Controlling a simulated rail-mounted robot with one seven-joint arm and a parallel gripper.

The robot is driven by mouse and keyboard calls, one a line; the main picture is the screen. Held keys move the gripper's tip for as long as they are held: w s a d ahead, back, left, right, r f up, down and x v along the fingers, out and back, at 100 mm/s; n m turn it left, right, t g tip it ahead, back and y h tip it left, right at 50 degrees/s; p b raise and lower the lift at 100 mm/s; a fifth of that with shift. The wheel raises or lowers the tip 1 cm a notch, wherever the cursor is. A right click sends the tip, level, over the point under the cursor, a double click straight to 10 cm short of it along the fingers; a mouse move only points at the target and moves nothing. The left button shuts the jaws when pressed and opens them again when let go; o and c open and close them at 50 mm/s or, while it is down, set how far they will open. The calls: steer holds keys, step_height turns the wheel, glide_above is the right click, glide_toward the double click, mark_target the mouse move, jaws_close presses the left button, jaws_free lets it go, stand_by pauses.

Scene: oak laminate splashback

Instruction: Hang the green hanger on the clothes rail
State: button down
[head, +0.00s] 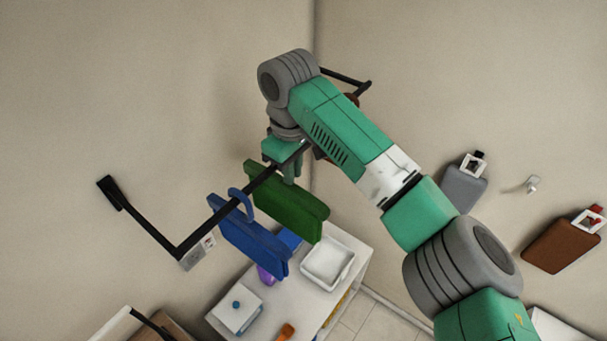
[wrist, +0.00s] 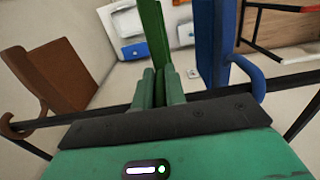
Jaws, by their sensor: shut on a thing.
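The green hanger (head: 287,207) hangs down below my gripper, just right of the blue hanger and beside the black clothes rail (head: 222,212). My gripper (head: 290,170) is at the rail and shut on the green hanger's top. In the wrist view the two fingers (wrist: 160,86) close around the green hanger (wrist: 152,30), and the rail (wrist: 92,116) runs across behind the gripper body. The green hanger's hook is hidden, so I cannot tell whether it sits on the rail.
A blue hanger (head: 250,240) hangs on the rail close beside the green one. A brown hanger (wrist: 52,75) hangs on the rail at the left in the wrist view. Below stands a white table (head: 350,268) with a white tray (head: 327,262).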

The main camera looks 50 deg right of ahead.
steer(key=shift+w, duration=0.85)
steer(key=shift+s+f+b, duration=0.1)
steer(key=shift+f+b, duration=0.25)
steer(key=shift+f, duration=0.85)
steer(key=c, duration=1.4)
jaws_free()
steer(key=shift+o, duration=0.2)
step_height(320, 180, up, 8)
steer(key=shift+f+b, duration=0.1)
steer(key=shift+b, duration=0.85)
